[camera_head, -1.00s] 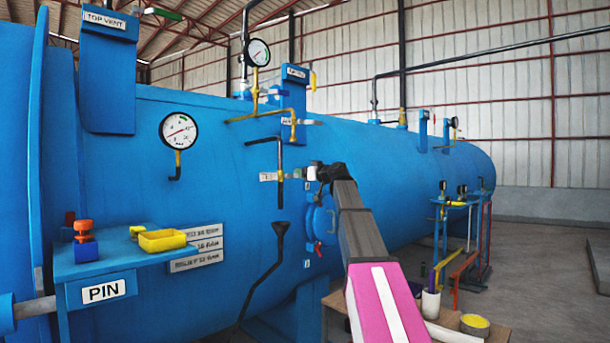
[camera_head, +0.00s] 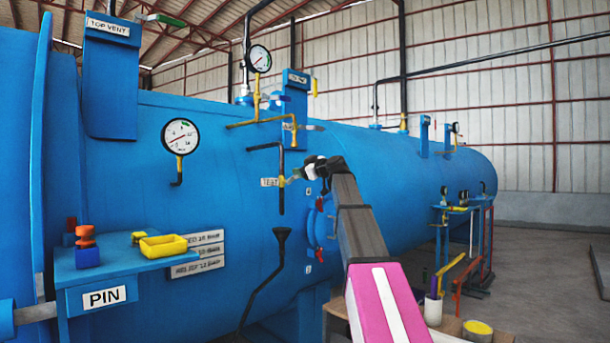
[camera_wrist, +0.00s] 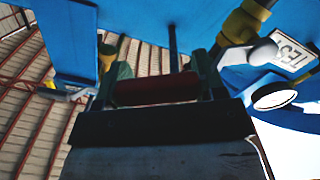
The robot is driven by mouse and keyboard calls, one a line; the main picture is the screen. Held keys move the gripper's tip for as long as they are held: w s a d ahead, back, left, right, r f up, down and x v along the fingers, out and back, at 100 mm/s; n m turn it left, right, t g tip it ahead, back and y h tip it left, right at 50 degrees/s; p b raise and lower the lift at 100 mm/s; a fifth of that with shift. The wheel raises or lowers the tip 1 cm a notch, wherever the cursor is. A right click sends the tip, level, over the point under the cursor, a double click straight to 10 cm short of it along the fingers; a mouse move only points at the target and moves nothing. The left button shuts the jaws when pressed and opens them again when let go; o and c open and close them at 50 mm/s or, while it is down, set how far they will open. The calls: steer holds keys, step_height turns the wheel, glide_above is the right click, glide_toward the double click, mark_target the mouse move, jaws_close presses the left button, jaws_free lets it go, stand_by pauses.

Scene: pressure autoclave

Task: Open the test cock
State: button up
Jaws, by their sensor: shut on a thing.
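The test cock (camera_head: 281,181) is a small yellow fitting on a black vertical pipe on the blue vessel, beside a white TEST label (camera_head: 269,182). My gripper (camera_head: 298,176) reaches it from the right. In the wrist view, the yellow cock body (camera_wrist: 243,22) is at upper right, with a pale grey lever (camera_wrist: 258,53) running toward my right finger. My gripper (camera_wrist: 155,80) is shut on the cock's lever, though the grip itself is mostly hidden. A dark red bar lies between the fingers; I cannot tell what it is. The TEST label (camera_wrist: 291,57) appears upside down.
A black funnel drain (camera_head: 281,234) hangs below the cock. A round blue port (camera_head: 322,225) with red handles lies below my gripper. A pressure gauge (camera_head: 180,136) and brass piping (camera_head: 258,121) are to the left and above. A PIN shelf (camera_head: 100,262) stands at left.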

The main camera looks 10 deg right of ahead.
steer(key=s+a+r+n, duration=0.3)
steer(key=a+n, duration=0.3)
steer(key=n, duration=0.5)
steer(key=shift+s+a+n, duration=0.2)
steer(key=shift+s+n, duration=0.2)
steer(key=shift+s, duration=0.45)
steer(key=o, duration=1)
steer(key=shift+a, duration=0.1)
steer(key=v, duration=1.1)
